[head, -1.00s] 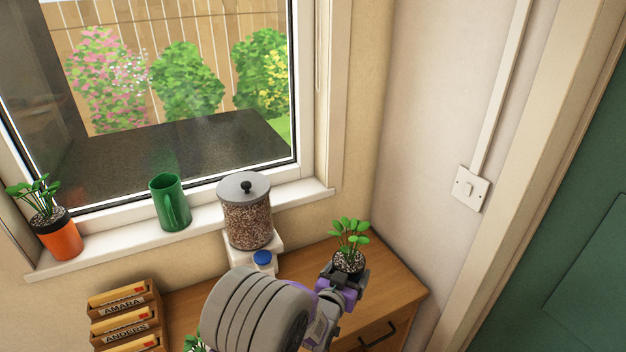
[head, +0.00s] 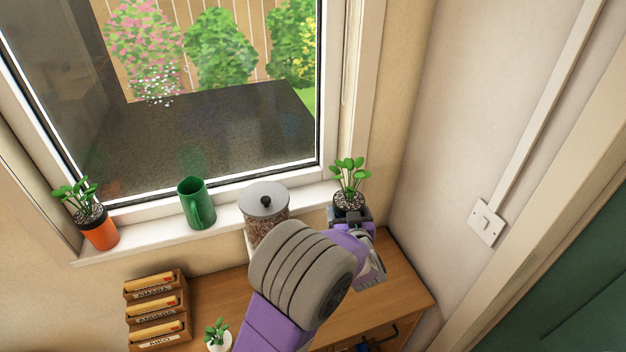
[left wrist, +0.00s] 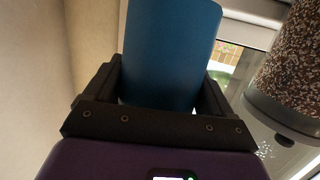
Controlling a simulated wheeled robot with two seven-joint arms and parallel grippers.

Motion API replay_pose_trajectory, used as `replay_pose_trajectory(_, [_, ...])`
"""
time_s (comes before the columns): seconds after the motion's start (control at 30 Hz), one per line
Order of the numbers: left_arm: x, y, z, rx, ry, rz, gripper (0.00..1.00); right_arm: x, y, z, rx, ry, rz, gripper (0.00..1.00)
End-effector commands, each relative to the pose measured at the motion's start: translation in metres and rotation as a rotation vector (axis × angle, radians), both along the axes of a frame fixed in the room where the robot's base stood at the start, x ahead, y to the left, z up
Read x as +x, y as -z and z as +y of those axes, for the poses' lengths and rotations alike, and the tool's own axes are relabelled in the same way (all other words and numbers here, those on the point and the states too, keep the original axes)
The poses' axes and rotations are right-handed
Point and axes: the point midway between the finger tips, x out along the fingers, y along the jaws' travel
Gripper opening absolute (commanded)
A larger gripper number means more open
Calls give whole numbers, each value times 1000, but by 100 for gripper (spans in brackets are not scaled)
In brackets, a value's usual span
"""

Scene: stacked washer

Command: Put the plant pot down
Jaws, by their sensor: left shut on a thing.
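The plant pot (head: 350,199) holds a leafy green plant over dark soil. Its outside shows as blue in the left wrist view (left wrist: 170,50). My left gripper (head: 350,214) is shut on it, with a finger on each side. In the head view the pot appears upright at the right end of the white windowsill (head: 225,216). My gripper hides the pot's lower part, so I cannot tell whether it touches the sill. My right gripper is not in view.
A lidded glass jar (head: 264,207) stands left of the held pot. A letter rack (head: 155,306) and small white pot (head: 219,342) are below, near the wooden cabinet top (head: 400,288).

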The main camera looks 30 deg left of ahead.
Motion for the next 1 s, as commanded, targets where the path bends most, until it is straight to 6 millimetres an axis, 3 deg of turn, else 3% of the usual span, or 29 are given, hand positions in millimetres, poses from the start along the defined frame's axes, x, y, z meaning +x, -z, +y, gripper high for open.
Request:
replay_pose_trajectory(0.03, [-2,-19,2,1,-45,-2,54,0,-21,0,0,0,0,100])
replay_pose_trajectory(0.2, [-13,-41,8,1,-195,-1,54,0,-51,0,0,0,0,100])
replay_pose_trajectory(0.4, [-24,-52,10,1,-300,-2,54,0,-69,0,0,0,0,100])
replay_pose_trajectory(0.57, [-24,-52,16,1,-328,-2,54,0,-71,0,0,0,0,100])
replay_pose_trajectory(1.0, [41,-51,93,1,-332,-5,54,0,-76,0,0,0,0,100])
